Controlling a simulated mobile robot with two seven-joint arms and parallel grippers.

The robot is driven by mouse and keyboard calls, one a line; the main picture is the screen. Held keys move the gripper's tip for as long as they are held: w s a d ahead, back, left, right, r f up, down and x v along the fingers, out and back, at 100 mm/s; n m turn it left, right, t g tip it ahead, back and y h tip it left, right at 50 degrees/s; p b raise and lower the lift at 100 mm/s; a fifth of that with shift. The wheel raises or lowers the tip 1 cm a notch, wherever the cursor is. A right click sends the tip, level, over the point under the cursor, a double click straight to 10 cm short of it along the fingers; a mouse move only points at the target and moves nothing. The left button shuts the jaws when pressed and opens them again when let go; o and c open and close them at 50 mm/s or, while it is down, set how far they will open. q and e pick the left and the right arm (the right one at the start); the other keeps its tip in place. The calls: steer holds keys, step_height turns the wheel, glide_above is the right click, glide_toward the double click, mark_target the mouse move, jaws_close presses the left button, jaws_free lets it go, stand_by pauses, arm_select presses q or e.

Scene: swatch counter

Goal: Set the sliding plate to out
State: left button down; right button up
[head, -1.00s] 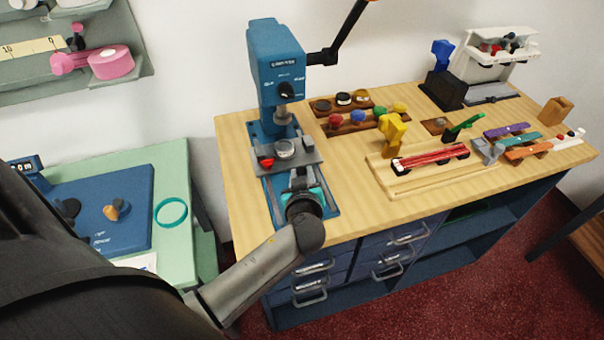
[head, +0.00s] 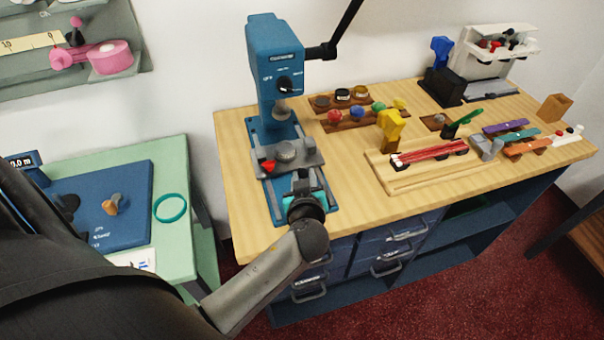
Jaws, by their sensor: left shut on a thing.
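The sliding plate (head: 308,157) is a grey plate on the blue press (head: 274,65). It carries a round grey disc (head: 286,151) and a small red knob (head: 268,166). It sits low on the press, over the blue base (head: 328,207), forward of the column. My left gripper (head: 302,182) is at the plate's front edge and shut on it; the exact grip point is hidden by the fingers. My right gripper is not in view.
A black lever (head: 340,35) rises from the press's right side. Right of the press stand jars (head: 342,95), coloured knobs (head: 357,112) and a wooden board (head: 405,187) with a yellow clamp (head: 391,124). A green table (head: 175,245) stands left. Bare counter (head: 240,170) lies left of the base.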

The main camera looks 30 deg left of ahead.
arm_select(q)
steer(key=s+d, duration=0.2)
steer(key=d, duration=0.1)
steer(key=s+d+b, duration=0.1)
steer(key=s+d, duration=0.2)
steer(key=shift+f, duration=0.15)
steer(key=shift+s+d+b, duration=0.55)
steer(key=shift+d+b, duration=0.05)
steer(key=shift+s+d, duration=0.25)
steer(key=c, duration=0.6)
jaws_free()
steer(key=shift+c, duration=0.2)
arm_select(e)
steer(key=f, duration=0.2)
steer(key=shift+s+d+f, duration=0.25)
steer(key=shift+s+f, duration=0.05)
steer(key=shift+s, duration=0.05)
arm_select(q)
steer(key=shift+r, duration=0.2)
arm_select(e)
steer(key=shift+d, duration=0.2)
